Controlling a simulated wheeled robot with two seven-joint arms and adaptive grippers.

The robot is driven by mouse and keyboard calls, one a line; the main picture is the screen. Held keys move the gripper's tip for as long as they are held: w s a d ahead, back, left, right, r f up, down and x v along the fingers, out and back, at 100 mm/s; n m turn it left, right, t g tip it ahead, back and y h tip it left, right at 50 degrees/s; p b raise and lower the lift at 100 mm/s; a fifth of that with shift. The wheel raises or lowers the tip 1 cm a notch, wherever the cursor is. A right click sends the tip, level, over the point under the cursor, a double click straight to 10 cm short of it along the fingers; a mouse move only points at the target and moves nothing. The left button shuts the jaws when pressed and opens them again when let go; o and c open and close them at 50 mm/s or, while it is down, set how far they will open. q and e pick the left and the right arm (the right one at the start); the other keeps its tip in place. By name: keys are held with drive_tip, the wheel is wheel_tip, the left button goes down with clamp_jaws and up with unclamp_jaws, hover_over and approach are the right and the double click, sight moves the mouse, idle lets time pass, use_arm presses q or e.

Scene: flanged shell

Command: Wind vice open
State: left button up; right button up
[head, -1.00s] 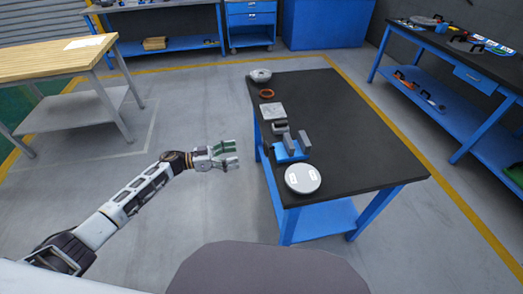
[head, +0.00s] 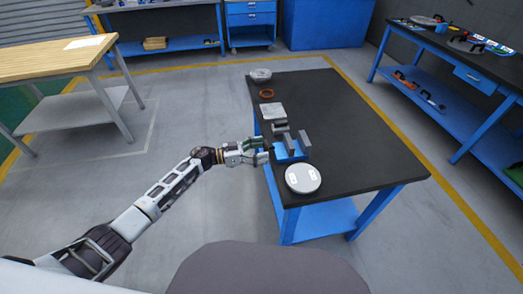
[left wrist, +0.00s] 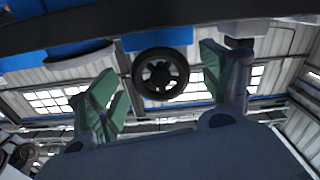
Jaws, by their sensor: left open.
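The blue vice (head: 289,153) with two upright grey jaws stands at the left edge of the black-topped table (head: 350,140). A gap shows between its jaws. Its dark spoked handwheel (left wrist: 160,74) faces the left wrist camera. My left gripper (head: 267,150), with green finger pads, is open at the table's left edge, beside the vice. In the left wrist view, the handwheel appears between the two spread fingers; I cannot tell whether they touch it. My right gripper is not in view.
The table's right half is clear.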

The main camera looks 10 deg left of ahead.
use_arm(q)
drive_tip(key=shift+d, duration=0.15)
drive_tip(key=shift+c, duration=0.6)
drive_tip(key=c, duration=0.9)
